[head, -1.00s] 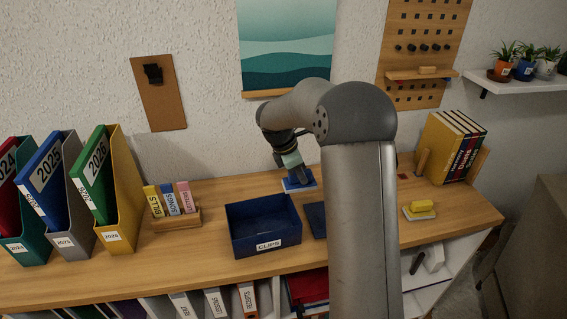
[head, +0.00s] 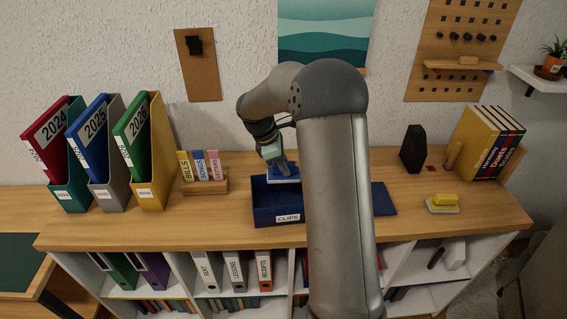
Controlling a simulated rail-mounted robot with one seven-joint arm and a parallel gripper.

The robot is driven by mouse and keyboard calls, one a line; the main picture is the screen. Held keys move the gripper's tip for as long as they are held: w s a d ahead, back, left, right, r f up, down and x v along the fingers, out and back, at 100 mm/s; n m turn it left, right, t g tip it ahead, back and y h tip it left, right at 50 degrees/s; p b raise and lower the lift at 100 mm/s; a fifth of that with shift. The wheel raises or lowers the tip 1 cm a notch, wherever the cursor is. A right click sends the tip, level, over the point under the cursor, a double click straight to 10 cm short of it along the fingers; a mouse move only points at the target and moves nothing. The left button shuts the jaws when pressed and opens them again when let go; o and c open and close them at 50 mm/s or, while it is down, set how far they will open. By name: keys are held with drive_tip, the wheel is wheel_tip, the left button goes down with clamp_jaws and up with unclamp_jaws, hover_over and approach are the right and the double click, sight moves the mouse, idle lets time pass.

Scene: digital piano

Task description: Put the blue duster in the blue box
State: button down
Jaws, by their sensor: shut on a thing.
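The blue box (head: 264,215), labelled CLIPS, stands open-topped on the wooden counter, and my arm hides its right part. My gripper (head: 279,165) is shut on the blue duster (head: 286,174), which has a pale underside. The duster is at the back of the box's opening, over or just inside it; I cannot tell its exact height. My arm covers the area just right of it.
A yellow duster (head: 443,201) lies on the counter at right. A dark blue mat (head: 381,199) lies right of the box. A black block (head: 413,149) and books (head: 484,143) stand behind. A small card holder (head: 205,185) and file holders (head: 150,190) stand left.

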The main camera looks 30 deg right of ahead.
drive_tip(key=shift+f+b, duration=3.75)
drive_tip(key=shift+f, duration=1.2)
drive_tip(key=c, duration=1.1)
unclamp_jaws()
drive_tip(key=shift+r+p, duration=4.1)
drive_tip(key=shift+r, duration=0.95)
